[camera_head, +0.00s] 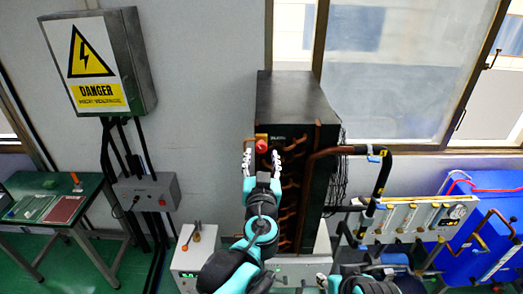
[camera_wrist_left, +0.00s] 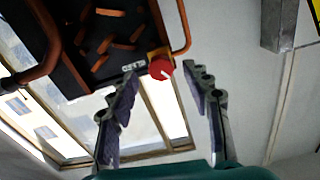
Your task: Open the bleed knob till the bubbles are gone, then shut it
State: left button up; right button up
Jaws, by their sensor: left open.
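The bleed knob (camera_head: 262,146) is a small red knob on the upper front of the dark cabinet with copper pipes (camera_head: 290,105). In the left wrist view, the red knob (camera_wrist_left: 161,69) has a white mark and sits beside a label whose text reads BLEED. My left gripper (camera_head: 262,160) is open, with its fingertips on either side of the knob in the picture. Bubbles cannot be made out.
A panel with clear tubes or gauges (camera_head: 415,217) and a blue tank (camera_head: 485,235) stand at the right. A copper pipe (camera_head: 335,152) runs from the cabinet. A danger box (camera_head: 140,60) and a green table (camera_head: 60,185) are at the left.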

pick_arm(q)
jog(key=s, duration=0.7)
jog(key=shift+s, duration=0.15)
